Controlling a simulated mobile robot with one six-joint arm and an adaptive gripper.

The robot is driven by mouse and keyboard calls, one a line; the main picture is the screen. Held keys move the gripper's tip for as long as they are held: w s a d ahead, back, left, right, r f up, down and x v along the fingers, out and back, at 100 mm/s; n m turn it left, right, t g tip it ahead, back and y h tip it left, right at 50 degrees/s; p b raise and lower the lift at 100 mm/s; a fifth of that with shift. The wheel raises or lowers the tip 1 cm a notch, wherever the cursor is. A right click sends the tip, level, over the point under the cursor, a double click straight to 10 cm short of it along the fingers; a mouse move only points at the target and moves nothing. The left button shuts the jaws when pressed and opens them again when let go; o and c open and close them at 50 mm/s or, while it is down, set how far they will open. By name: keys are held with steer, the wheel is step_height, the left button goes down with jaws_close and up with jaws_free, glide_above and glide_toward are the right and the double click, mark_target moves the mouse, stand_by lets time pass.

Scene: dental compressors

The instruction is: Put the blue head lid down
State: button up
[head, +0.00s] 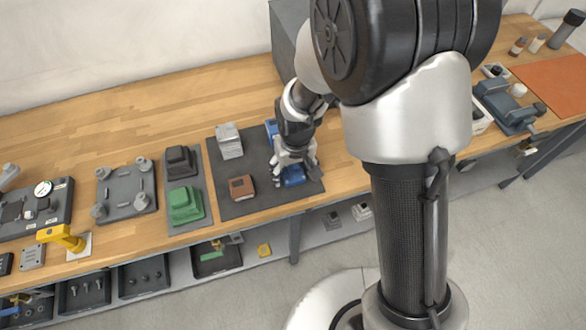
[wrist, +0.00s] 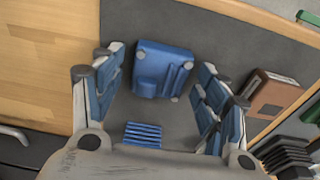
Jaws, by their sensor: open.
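The blue head lid (head: 292,175) rests on the dark mat (head: 240,205), near its front right corner. In the wrist view the lid (wrist: 163,68) shows its blocky top with small raised details. My gripper (head: 291,162) is directly over the lid in the head view and partly hides it. In the wrist view my gripper (wrist: 162,60) is open, with one finger on each side of the lid. Gaps show between the lid and both fingers. A second blue part (head: 271,128) stands behind on the mat, and its ribbed top (wrist: 142,133) shows between the finger bases.
A brown block (head: 242,187) and a light grey finned part (head: 229,140) share the mat. Left of it, a grey mat holds a green part (head: 186,204) and a black part (head: 180,161). A grey box (head: 288,38) stands behind. Bare wood lies along the back.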

steer(key=shift+r, duration=0.1)
step_height(320, 180, up, 12)
steer(key=s+p, duration=0.1)
steer(key=p, duration=0.3)
step_height(320, 180, up, 11)
steer(key=m+t, duration=0.1)
glide_above(295, 178)
steer(key=s+d, duration=0.6)
steer(key=s+d+r+m+t, duration=0.1)
steer(key=s+d+r, duration=0.2)
steer(key=s, duration=0.3)
steer(key=s+d+r+m+t, duration=0.1)
steer(key=s+d+r, duration=0.2)
steer(key=s, duration=0.3)
